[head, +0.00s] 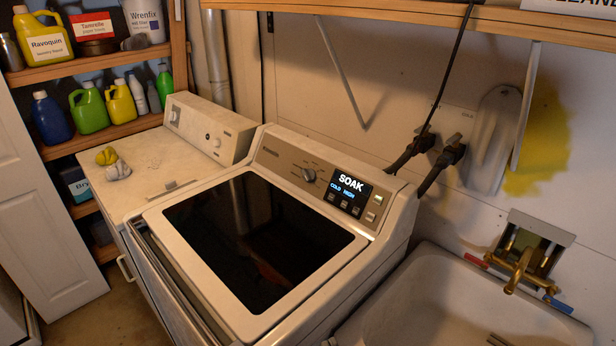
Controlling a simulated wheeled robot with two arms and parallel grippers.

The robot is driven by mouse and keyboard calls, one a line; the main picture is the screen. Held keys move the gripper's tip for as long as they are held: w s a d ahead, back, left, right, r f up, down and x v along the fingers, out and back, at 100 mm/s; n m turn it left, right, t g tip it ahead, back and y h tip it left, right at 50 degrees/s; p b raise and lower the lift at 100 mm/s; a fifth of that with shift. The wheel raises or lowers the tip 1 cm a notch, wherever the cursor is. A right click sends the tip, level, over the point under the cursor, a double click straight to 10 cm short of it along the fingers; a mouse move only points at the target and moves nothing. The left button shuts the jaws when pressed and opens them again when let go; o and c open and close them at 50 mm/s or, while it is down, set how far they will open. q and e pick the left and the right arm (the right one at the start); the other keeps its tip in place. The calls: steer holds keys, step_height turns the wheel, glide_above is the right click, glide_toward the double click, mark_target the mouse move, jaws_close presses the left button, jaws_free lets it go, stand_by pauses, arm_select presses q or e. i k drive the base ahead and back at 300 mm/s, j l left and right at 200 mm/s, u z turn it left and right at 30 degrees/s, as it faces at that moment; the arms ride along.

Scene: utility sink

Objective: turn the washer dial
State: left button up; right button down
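The washer (178,243) stands in the middle of the head view, with a dark glass lid (255,240) that is shut. Its dial (309,175) is a small round knob on the sloped control panel (280,166) at the back of the washer. To the right of the dial, a lit display (349,190) reads "SOAK" with "COLD" and "HIGH" below it. Nothing covers the dial. Neither of my grippers shows in this view.
A white dryer or second machine (150,160) with its own knobs stands to the left, with crumpled yellow and white items (112,163) on top. Shelves of bottles (88,108) are at the far left. A utility sink (440,300) with a brass faucet (522,265) is at the right.

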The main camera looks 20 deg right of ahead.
mark_target(309, 175)
steer(key=k+j+z, duration=0.1)
steer(key=j+z, duration=0.15)
steer(key=k+j+z, duration=0.1)
steer(key=j+z, duration=0.15)
steer(key=j, duration=0.2)
steer(key=k+j+z, duration=0.25)
steer(key=i+j, duration=0.15)
steer(key=j, duration=0.25)
steer(key=i+j, duration=0.2)
steer(key=j, duration=0.2)
steer(key=i+j+u, duration=0.1)
steer(key=j, duration=0.3)
steer(key=i+j, duration=0.2)
steer(key=j, duration=0.15)
steer(key=i+j, duration=0.2)
steer(key=j, duration=0.2)
steer(key=i+l, duration=0.35)
steer(key=l, duration=0.15)
steer(key=u, duration=0.05)
